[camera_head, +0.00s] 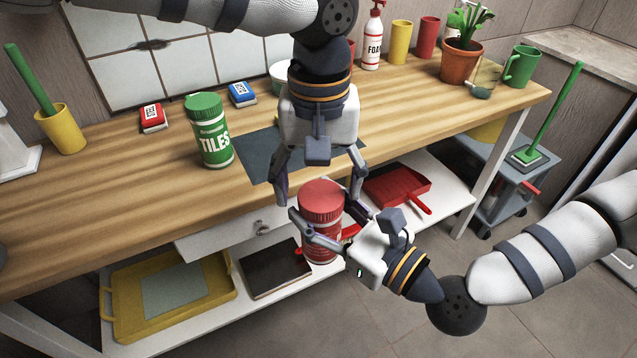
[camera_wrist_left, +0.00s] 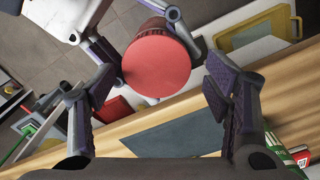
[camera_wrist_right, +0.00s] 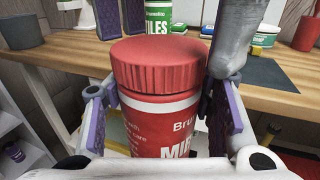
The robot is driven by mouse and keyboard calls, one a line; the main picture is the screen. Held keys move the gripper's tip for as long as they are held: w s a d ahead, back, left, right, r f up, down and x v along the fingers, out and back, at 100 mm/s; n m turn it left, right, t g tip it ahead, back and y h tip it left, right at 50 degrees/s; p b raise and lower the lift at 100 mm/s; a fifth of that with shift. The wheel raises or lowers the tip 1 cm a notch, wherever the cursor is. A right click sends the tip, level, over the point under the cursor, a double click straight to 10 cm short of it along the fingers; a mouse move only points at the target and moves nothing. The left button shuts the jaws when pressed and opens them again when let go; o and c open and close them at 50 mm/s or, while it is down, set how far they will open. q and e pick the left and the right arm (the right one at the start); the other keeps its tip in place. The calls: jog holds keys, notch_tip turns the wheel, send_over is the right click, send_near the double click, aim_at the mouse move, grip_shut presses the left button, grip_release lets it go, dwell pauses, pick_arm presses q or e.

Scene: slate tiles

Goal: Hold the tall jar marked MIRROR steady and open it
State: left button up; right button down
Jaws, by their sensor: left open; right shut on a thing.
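The tall jar marked MIRROR (camera_head: 322,243) is red with a ribbed red lid (camera_head: 321,198). It is upright, in front of the table's front edge and above the lower shelf. In the right wrist view the label (camera_wrist_right: 180,150) shows only partly, with "MI" legible. My right gripper (camera_wrist_right: 160,118) is shut on the jar's body, one finger on each side. My left gripper (camera_head: 320,186) points down above the lid, its fingers open and spread wide. In the left wrist view the round lid top (camera_wrist_left: 157,62) lies beyond the open fingers.
A green TILES jar (camera_head: 210,135) stands on the wooden table (camera_head: 120,185), left of a dark mat (camera_head: 255,158). Small red (camera_head: 153,117) and blue (camera_head: 242,94) boxes lie behind. Below are a drawer (camera_head: 215,240), a yellow tray (camera_head: 220,280) and a red dustpan (camera_head: 393,187).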

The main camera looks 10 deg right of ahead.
pick_arm(q)
notch_tip(320, 180, up, 4)
jog(key=shift+f, duration=0.1)
jog(key=shift+c, duration=0.2)
jog(key=r+m, duration=0.3)
jog(key=shift+s+d+r, duration=0.1)
jog(key=shift+s+r, duration=0.1)
notch_tip(320, 180, down, 8)
jog(key=shift+r, duration=0.1)
jog(key=c, duration=1.2)
jog(key=n, duration=0.3)
jog(key=o, duration=1.2)
jog(key=shift+o, duration=0.2)
